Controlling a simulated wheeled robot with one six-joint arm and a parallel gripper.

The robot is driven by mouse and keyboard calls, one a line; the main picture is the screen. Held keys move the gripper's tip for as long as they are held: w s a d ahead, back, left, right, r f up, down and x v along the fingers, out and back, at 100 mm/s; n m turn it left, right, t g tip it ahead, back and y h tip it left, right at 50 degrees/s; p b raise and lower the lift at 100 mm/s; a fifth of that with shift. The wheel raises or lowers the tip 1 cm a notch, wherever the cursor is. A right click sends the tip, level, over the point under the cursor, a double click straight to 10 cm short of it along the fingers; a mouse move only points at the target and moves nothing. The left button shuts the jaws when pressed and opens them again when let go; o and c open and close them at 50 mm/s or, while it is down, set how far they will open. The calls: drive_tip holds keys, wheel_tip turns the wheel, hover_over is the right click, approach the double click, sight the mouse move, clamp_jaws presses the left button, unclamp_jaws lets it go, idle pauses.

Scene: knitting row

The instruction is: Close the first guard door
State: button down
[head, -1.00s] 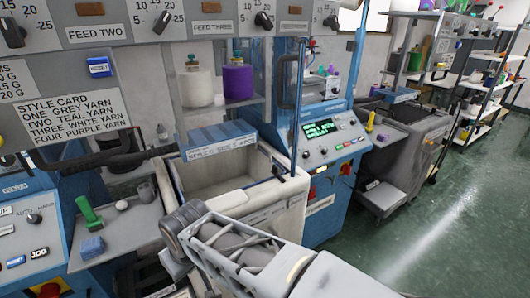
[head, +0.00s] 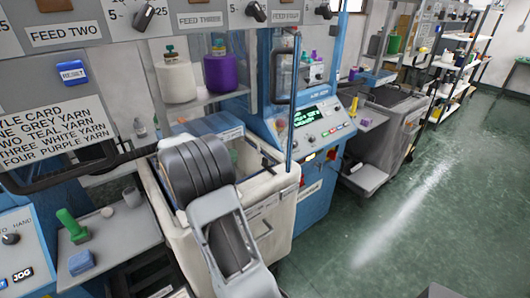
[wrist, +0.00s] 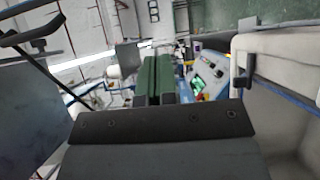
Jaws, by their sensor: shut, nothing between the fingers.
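My gripper (wrist: 159,75) shows in the wrist view with its two dark green fingers together and nothing between them. In the head view my arm hides it above the cream bin (head: 275,207). A clear guard door with a blue edge (head: 296,100) stands swung out above the bin's right side. Its upright black handle (head: 272,78) is in front of the blue machine. A second, long black handle (head: 62,183) runs across the left machine, below the style card. A black handle (wrist: 32,36) also shows at the wrist view's upper left, apart from my fingers; I cannot tell which one it is.
White and purple yarn cones (head: 220,73) stand on the shelf behind. A grey side tray (head: 125,232) holds a green tool and a blue block. The control panel (head: 315,122) with a green screen is beyond the bin. Green floor (head: 400,220) is clear at right.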

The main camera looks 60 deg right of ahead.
sight(284, 152)
drive_tip(key=p+x, duration=0.1)
drive_tip(key=x, duration=0.3)
drive_tip(key=p+x, duration=0.1)
drive_tip(key=x, duration=0.3)
drive_tip(key=p+x, duration=0.1)
drive_tip(key=x, duration=0.3)
drive_tip(key=shift+r, duration=0.3)
drive_tip(key=shift+p+x, duration=0.45)
drive_tip(key=shift+x, duration=0.55)
drive_tip(key=shift+f, duration=0.1)
